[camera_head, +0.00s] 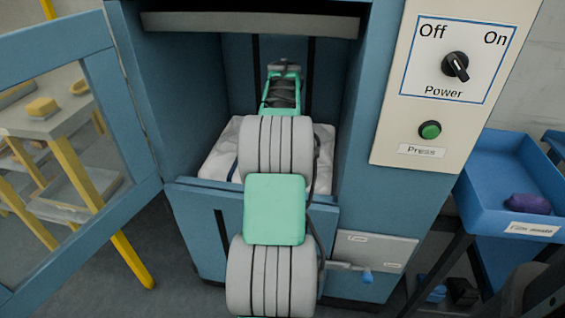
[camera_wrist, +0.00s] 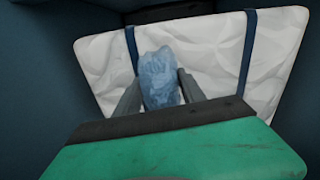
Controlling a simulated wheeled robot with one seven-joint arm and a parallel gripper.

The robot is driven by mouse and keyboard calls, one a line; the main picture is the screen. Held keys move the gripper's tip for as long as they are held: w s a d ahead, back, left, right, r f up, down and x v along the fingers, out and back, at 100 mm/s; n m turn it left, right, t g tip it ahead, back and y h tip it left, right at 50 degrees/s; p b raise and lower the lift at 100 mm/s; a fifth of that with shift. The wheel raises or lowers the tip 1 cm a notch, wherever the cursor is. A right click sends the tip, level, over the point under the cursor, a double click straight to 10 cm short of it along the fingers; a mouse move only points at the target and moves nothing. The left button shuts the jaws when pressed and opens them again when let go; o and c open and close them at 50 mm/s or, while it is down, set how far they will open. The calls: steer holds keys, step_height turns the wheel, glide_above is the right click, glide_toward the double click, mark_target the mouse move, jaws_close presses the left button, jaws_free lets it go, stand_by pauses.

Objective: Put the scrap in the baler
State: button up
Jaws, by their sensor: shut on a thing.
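The baler (camera_head: 185,80) is a blue machine with its upper door (camera_head: 130,110) swung open to the left. Inside its chamber lies white wadding (camera_head: 220,150) with dark blue straps, also in the wrist view (camera_wrist: 205,60). My arm reaches into the chamber, and my gripper (camera_wrist: 158,76) is shut on a crumpled, translucent blue piece of scrap (camera_wrist: 158,88). The scrap is between the two grey fingers, in front of or above the white wadding; I cannot tell whether it touches it. In the head view my arm hides the scrap.
A panel with an Off/On power knob (camera_head: 455,66), turned between the two labels, and a green Press button (camera_head: 430,130) is at right. A blue tray (camera_head: 490,165) holds a purple lump (camera_head: 529,204). At left, a table (camera_head: 60,122) with yellow pieces shows through the door frame.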

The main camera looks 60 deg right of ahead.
step_height(320, 180, down, 3)
steer(key=shift+f+b, duration=0.2)
steer(key=shift+b, duration=0.25)
steer(key=shift+r, duration=0.1)
steer(key=o, duration=1.5)
